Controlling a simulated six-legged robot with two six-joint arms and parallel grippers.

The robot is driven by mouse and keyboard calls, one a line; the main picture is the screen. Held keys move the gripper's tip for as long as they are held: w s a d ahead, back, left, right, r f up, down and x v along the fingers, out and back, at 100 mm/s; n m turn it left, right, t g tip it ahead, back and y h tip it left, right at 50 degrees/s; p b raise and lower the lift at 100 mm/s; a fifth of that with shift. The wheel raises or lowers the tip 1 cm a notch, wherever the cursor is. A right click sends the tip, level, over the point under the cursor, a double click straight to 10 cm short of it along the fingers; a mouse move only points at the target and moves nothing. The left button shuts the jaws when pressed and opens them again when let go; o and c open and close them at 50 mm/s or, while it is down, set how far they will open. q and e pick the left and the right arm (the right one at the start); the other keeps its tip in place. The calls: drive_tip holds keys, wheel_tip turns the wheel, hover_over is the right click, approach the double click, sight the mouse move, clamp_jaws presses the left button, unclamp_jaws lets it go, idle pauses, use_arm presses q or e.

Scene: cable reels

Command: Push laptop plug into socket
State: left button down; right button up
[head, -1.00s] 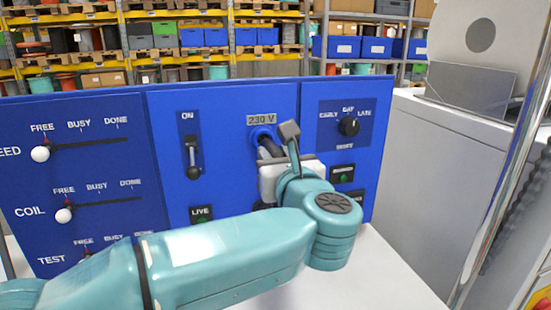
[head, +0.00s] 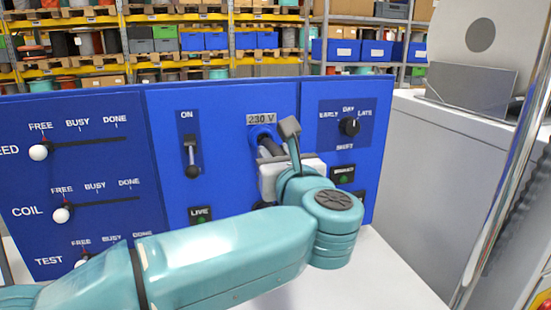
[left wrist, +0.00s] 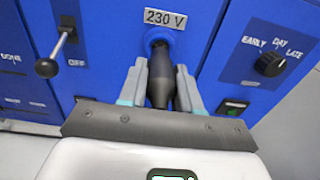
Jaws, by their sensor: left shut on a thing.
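The blue socket (head: 262,134) is on the blue panel under the "230 V" label; it also shows in the left wrist view (left wrist: 159,38). A dark plug (left wrist: 160,82) is between the two fingers of my left gripper (left wrist: 161,80), which is shut on it. The plug's far end points at the socket and meets or enters its opening; how deep it sits I cannot tell. In the head view the left gripper (head: 268,150) is partly hidden by my wrist. My right gripper is not in view.
The panel (head: 225,100) has an ON lever (head: 192,160), sliders at left, a rotary knob (head: 349,127) to the right and a LIVE lamp (head: 200,214). A grey cabinet with a laptop (head: 470,90) stands at the right. Shelves fill the background.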

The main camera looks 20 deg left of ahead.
use_arm(q)
drive_tip(key=shift+x, duration=1.7)
idle(0.6)
drive_tip(key=c, duration=0.9)
unclamp_jaws()
drive_tip(key=shift+o, duration=1)
drive_tip(key=shift+w, duration=0.15)
